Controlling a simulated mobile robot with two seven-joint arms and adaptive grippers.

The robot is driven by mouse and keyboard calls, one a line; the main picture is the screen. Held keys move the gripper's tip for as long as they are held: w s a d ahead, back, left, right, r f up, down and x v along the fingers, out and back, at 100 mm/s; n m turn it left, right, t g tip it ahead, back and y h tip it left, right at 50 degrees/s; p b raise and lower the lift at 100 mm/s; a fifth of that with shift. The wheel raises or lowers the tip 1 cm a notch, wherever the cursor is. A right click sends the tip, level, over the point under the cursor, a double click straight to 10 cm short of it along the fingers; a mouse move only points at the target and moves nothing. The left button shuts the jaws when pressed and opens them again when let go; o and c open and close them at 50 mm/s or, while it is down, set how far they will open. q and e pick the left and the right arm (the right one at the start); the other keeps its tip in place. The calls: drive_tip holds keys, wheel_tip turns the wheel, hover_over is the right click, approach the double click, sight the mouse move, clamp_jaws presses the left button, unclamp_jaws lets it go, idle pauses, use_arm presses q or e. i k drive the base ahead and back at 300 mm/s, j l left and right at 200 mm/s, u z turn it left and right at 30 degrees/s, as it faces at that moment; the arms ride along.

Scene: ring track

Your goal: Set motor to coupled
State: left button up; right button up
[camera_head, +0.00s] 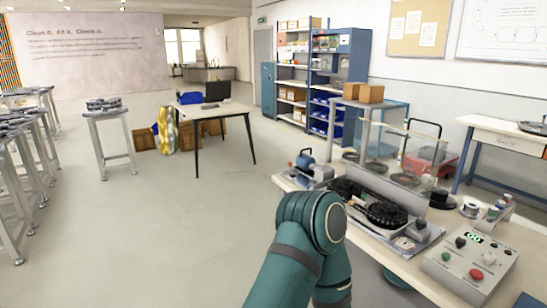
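A small blue motor-like unit (306,160) sits on a grey base at the far left end of the workbench (397,263). To its right is a black ring-track machine (370,203) with a clear guard. A grey control box (468,258) stands at the near right of the bench, with a lit green display, black knobs, a red button and a green button. I cannot tell which part sets the motor coupling. My teal arm rises from the bottom centre in front of the bench's near left end. Neither gripper shows.
Spools and small jars (470,210) stand behind the control box. Cardboard boxes (370,93) rest on a frame behind the machine. A black-legged table (215,110) stands farther back. Stools (107,113) line the left. The floor between is clear.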

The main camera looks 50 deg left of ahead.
sight(305, 163)
drive_tip(key=u, duration=1.3)
drive_tip(key=i+j+z, duration=0.1)
drive_tip(key=z, duration=0.3)
drive_tip(key=i+j+z, duration=0.15)
drive_tip(key=z, duration=0.2)
drive_tip(key=i+j+z, duration=0.1)
drive_tip(key=j+z, duration=0.15)
drive_tip(key=z, duration=0.15)
drive_tip(key=i+j+z, duration=0.15)
drive_tip(key=j, duration=0.15)
drive_tip(key=j+z, duration=0.1)
drive_tip(key=j, duration=0.2)
drive_tip(key=i+j+z, duration=0.15)
drive_tip(key=j, duration=0.2)
drive_tip(key=j+z, duration=0.1)
drive_tip(key=j, duration=0.4)
drive_tip(key=i+j, duration=0.15)
drive_tip(key=j, duration=0.3)
drive_tip(key=i+j, duration=0.1)
drive_tip(key=j, duration=0.7)
drive_tip(key=i+j+z, duration=0.1)
drive_tip(key=j, duration=0.7)
drive_tip(key=i+j, duration=0.1)
drive_tip(key=j, duration=0.7)
